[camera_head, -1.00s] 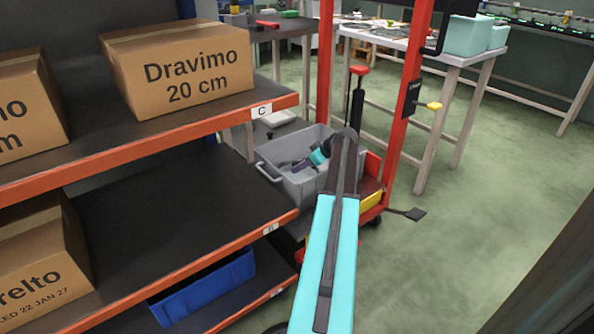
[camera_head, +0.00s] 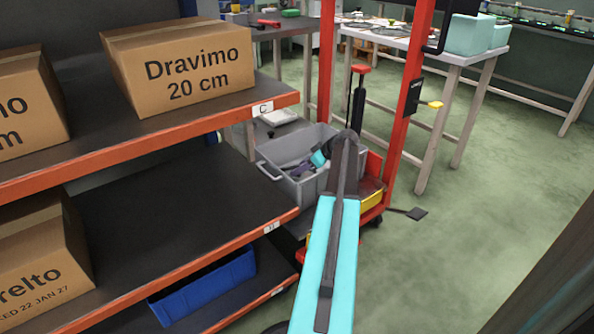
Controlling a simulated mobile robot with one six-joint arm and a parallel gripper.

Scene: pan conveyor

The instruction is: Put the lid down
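I see no lid that I can make out in the head camera view. My own turquoise and black arm rises from the bottom middle and ends at a dark joint in front of a grey bin.
A shelf rack (camera_head: 150,148) with cardboard boxes (camera_head: 180,68) and a blue bin (camera_head: 205,285) fills the left. A grey bin (camera_head: 275,172) with loose items stands behind my arm, beside a red frame (camera_head: 407,95). A work table (camera_head: 462,58) stands behind. The green floor (camera_head: 480,240) is open at right.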

